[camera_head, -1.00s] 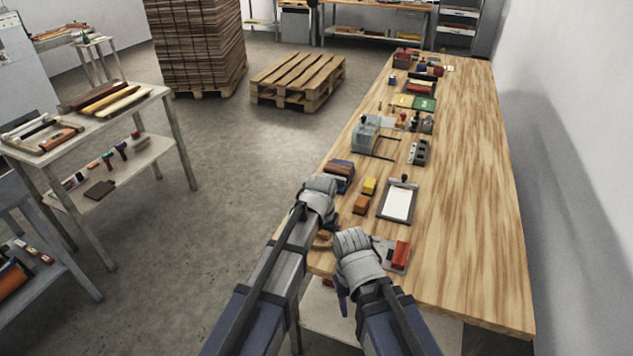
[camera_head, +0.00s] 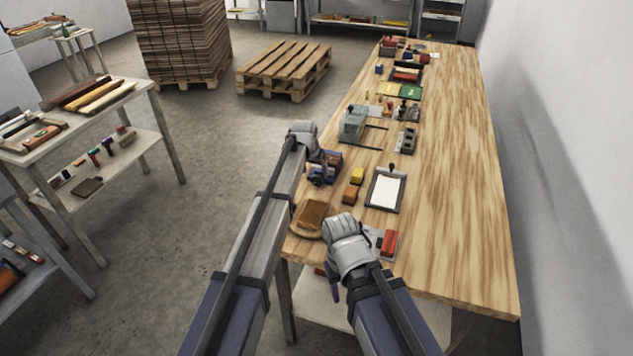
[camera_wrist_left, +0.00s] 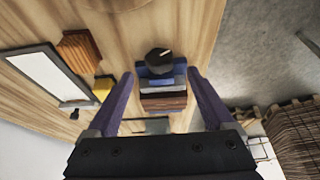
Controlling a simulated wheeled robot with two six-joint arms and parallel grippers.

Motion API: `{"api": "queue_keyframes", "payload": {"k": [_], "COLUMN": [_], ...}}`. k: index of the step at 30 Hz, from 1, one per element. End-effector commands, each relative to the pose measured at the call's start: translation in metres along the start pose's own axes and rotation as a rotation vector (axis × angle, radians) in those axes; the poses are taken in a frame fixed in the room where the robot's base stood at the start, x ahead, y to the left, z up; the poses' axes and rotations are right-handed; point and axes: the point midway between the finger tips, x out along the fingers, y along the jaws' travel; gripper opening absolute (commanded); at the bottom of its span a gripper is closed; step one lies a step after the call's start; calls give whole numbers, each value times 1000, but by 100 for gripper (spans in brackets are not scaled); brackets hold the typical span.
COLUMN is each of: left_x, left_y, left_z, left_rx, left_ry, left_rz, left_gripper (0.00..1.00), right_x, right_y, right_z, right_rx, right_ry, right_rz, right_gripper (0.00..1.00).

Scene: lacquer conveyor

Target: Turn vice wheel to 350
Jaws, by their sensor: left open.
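The vice (camera_wrist_left: 164,95), a small stack of blue, grey and brown layers, lies between the spread fingers of my left gripper (camera_wrist_left: 160,73) in the left wrist view. Its dark round wheel (camera_wrist_left: 158,61) with a pale pointer line sits at the near end, just beyond the fingertips. My left gripper is open, and I see no contact. In the head view the vice (camera_head: 325,170) stands at the bench's left edge, partly hidden by my left gripper (camera_head: 322,158); its wheel is not clear there. My right gripper (camera_head: 338,282) hangs near the bench's front edge, fingers mostly hidden.
A yellow block (camera_head: 357,175), an orange block (camera_head: 349,195) and a clipboard (camera_head: 386,190) lie right of the vice. A brown piece (camera_head: 312,213) and a red block (camera_head: 389,242) lie nearer. A grey device (camera_head: 353,122) stands behind. The bench's right side is clear.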

Motion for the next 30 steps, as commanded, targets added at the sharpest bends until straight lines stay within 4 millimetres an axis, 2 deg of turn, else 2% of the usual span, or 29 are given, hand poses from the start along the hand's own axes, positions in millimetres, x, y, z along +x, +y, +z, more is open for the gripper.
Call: {"api": "queue_keyframes", "payload": {"k": [1, 10, 14, 22, 30], "left_x": [13, 50, 56, 55, 55], "left_y": [0, 0, 0, 0, 0], "left_z": [1, 1, 1, 0, 0], "left_rx": [0, 0, 0, 0, 0], "left_ry": [0, 0, 0, 0, 0], "left_rz": [0, 0, 0, 0, 0], "left_gripper": [86, 86, 86, 86, 57], "right_x": [12, 46, 52, 51, 51], "right_y": [-1, -4, -5, -5, -5], "right_z": [-1, -3, -3, -3, -3], "right_rx": [0, 0, 0, 0, 0], "right_ry": [0, 0, 0, 0, 0], "right_rz": [0, 0, 0, 0, 0], "right_gripper": [50, 50, 50, 50, 50]}}
